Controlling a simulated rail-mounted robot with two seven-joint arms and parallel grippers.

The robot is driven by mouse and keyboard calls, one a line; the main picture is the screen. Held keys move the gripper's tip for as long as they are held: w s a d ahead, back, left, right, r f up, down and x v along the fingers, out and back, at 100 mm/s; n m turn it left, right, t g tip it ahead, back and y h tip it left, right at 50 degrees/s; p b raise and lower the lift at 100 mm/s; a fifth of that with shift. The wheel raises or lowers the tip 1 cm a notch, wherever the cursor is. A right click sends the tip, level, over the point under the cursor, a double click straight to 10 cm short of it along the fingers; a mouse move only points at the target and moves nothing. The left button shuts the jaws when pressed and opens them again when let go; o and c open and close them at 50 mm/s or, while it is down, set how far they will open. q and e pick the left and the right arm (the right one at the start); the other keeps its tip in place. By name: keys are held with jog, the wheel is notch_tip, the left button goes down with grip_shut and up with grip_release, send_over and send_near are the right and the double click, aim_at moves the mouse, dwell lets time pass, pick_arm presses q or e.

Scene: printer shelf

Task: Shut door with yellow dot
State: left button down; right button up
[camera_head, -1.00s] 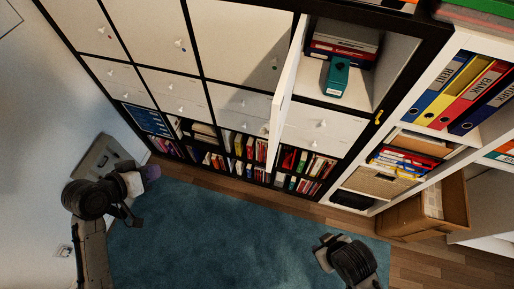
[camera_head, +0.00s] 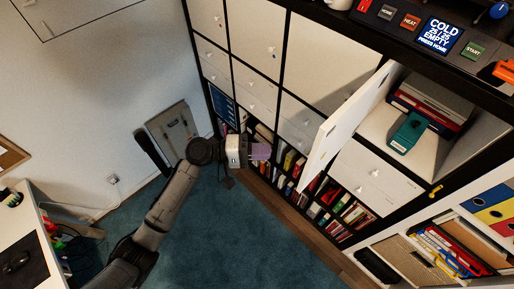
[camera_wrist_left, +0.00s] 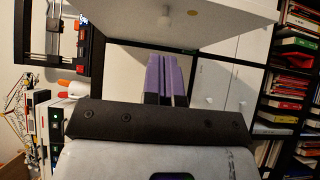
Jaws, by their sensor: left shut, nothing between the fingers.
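The open white door (camera_head: 345,125) stands out from the shelf at an angle, beside an open compartment. In the left wrist view, a white panel (camera_wrist_left: 235,8) with a round knob (camera_wrist_left: 163,16) and a yellow dot (camera_wrist_left: 192,13) spans the top, beyond my fingers. My left gripper (camera_head: 261,151) has purple fingers, pressed together and empty. It is left of the open door in the head view, apart from it. Its fingers also show in the left wrist view (camera_wrist_left: 167,78). My right gripper is not in view.
The open compartment holds a teal binder (camera_head: 407,133) and stacked folders (camera_head: 430,100). White drawers (camera_head: 375,175) and book shelves lie below. A control panel (camera_head: 436,35) is on top. A white desk (camera_head: 25,235) stands at left. Blue carpet (camera_head: 215,235) is clear.

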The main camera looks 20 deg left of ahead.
pick_arm(q)
jog(key=d+p, duration=0.3)
jog(key=d, duration=0.6)
jog(key=shift+s+p, duration=0.2)
jog(key=shift+p, duration=0.15)
